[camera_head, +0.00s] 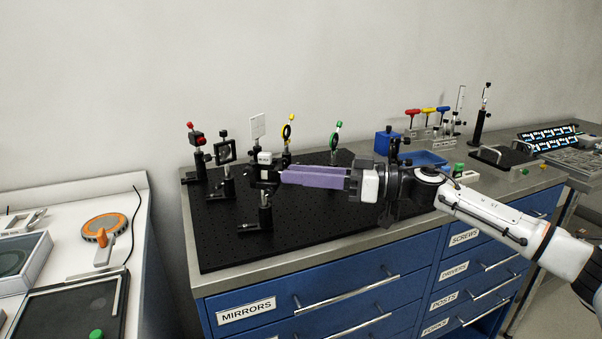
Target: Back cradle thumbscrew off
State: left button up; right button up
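A black cradle (262,176) with a small white labelled block (264,158) on top stands on a post with a black base (255,222) on the black breadboard (330,225). My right gripper (282,176) reaches in from the right with its long purple fingers level, tips right beside the cradle. The fingers overlap in this view, so I cannot tell whether they are apart, or whether they touch the cradle. The thumbscrew is too small to make out. My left gripper is out of view.
Post-mounted optics with red (197,137), yellow (288,131) and green (336,140) parts stand around the cradle. A blue box (382,142) and a blue tray (430,158) lie behind my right arm.

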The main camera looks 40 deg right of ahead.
jog(key=shift+c, duration=0.3)
grip_shut()
